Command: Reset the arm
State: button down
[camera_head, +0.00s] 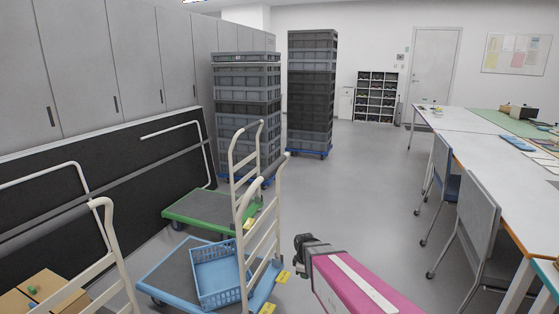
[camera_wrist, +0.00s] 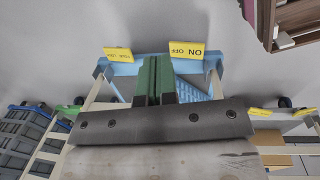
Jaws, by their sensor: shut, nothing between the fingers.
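My gripper (camera_wrist: 153,75) shows in the wrist view with its two green fingers side by side, closed together and with nothing between them. A dark grey bracket with bolts lies across the lower part of that view. Beyond the fingers is the blue platform trolley (camera_wrist: 125,68) with yellow ON/OFF labels. In the head view part of my pink arm reaches in from the bottom centre, over the open floor to the right of the trolleys. I cannot make out the fingers there.
A blue trolley (camera_head: 170,270) carries a blue basket (camera_head: 218,275). A green trolley (camera_head: 190,209) stands behind it. Stacked grey crates (camera_head: 245,110) stand further back. Chairs (camera_head: 478,225) and long tables (camera_head: 490,160) line the right. The grey floor (camera_head: 355,190) between is clear.

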jog(key=s+d+r+m+g, duration=0.1)
jog(key=s+d+r+m, duration=0.7)
jog(key=m, duration=0.6)
jog(key=shift+s+d+r+y, duration=0.2)
jog(key=shift+s+r+y, duration=0.1)
jog(key=shift+s+r, duration=0.75)
